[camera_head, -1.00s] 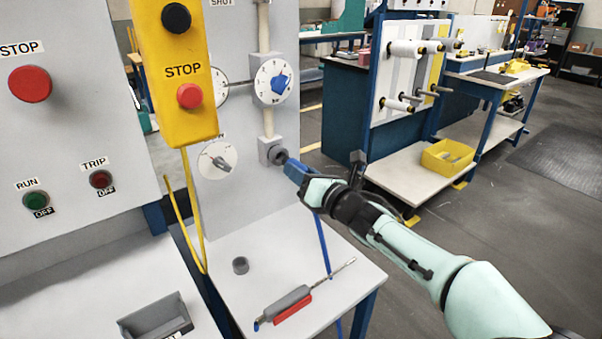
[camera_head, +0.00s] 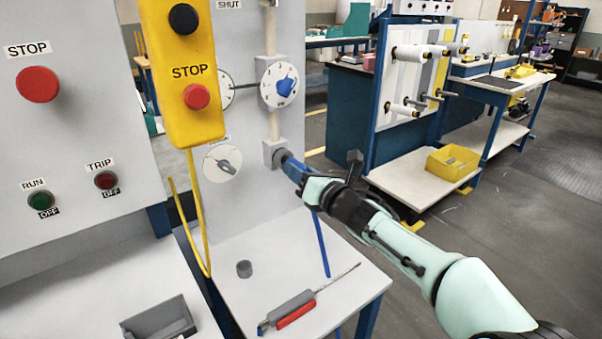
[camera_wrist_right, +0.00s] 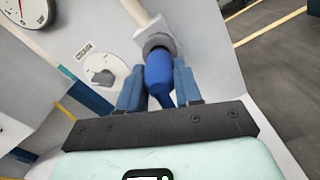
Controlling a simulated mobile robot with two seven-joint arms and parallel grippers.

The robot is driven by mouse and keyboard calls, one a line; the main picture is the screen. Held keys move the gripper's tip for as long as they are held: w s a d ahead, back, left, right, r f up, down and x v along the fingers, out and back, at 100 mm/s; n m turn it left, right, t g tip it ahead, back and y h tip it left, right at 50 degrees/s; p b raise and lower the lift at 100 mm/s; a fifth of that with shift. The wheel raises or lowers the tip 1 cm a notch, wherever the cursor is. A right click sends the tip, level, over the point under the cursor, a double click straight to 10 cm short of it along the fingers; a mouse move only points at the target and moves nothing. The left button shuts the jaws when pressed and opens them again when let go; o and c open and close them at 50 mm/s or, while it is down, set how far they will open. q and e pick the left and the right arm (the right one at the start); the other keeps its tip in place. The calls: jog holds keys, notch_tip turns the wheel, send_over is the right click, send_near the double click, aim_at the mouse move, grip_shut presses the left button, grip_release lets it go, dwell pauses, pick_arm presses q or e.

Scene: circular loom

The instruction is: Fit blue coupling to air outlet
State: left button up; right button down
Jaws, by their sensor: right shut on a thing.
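The blue coupling (camera_wrist_right: 159,76) is between the two blue fingers of my right gripper (camera_wrist_right: 158,88), which is shut on it. In the right wrist view its far end meets the grey ring of the air outlet (camera_wrist_right: 158,42); I cannot tell how deeply it is seated. In the head view the air outlet (camera_head: 279,157) sits at the bottom of the pale vertical pipe on the grey panel. My right gripper (camera_head: 291,168) points at it, and the fingers hide most of the coupling. A blue hose (camera_head: 320,243) hangs below the gripper. My left gripper is not in view.
A tool with a grey and red handle (camera_head: 294,309) and a small grey cylinder (camera_head: 244,269) lie on the white bench (camera_head: 345,285). A yellow STOP pendant (camera_head: 181,75) hangs left of the outlet. Open floor lies to the right.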

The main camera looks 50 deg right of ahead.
jog(key=shift+w, duration=0.1)
dwell(0.3)
jog(key=shift+w+d, duration=0.2)
jog(key=shift+w, duration=0.3)
jog(key=c, duration=0.7)
grip_release()
